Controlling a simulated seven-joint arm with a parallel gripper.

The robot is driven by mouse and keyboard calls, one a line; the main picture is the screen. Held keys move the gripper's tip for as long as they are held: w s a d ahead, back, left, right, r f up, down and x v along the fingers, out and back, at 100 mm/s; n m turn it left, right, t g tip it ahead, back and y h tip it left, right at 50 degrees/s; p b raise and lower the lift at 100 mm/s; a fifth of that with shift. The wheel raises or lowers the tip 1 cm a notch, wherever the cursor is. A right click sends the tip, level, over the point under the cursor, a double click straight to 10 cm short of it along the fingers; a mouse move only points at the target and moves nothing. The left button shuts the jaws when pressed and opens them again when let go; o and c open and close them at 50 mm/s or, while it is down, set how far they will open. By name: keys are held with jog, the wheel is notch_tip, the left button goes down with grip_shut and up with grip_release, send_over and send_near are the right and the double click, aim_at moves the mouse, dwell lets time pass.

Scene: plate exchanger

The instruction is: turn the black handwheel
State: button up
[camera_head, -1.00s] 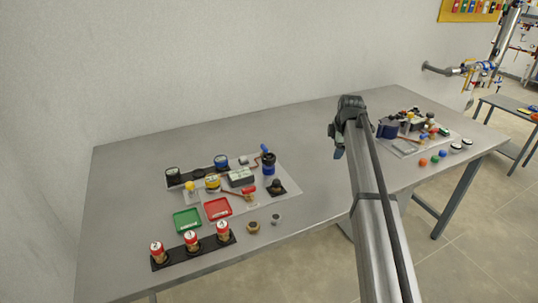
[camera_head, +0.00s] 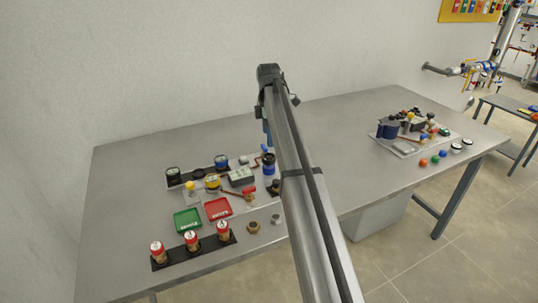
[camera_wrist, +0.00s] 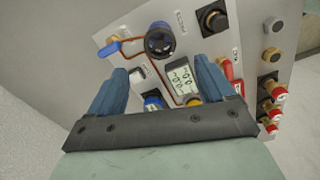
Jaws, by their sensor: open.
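A round black handwheel (camera_wrist: 160,40) with a dark blue rim or body shows in the wrist view, near the panel's top middle. In the head view it appears as the dark top of a blue cylinder (camera_head: 268,162) at the right back of the left panel, beside my arm. My gripper (camera_wrist: 160,68) is open and empty. Its two blue fingers are spread, and the handwheel appears between and beyond them, apart from both. In the head view my gripper (camera_head: 266,132) is above the table behind the panel, partly hidden by my arm.
A blue lever (camera_wrist: 114,46) sits left of the handwheel and a black square-based knob (camera_wrist: 212,18) right of it. A meter (camera_wrist: 182,79) is nearer. Green (camera_head: 187,220) and red (camera_head: 218,209) trays stand in front. A second panel (camera_head: 405,147) is at right.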

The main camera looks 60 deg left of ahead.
aim_at(269, 156)
notch_tip(269, 156, down, 9)
jog(key=shift+f, duration=0.1)
dwell(0.3)
jog(key=c, duration=1.1)
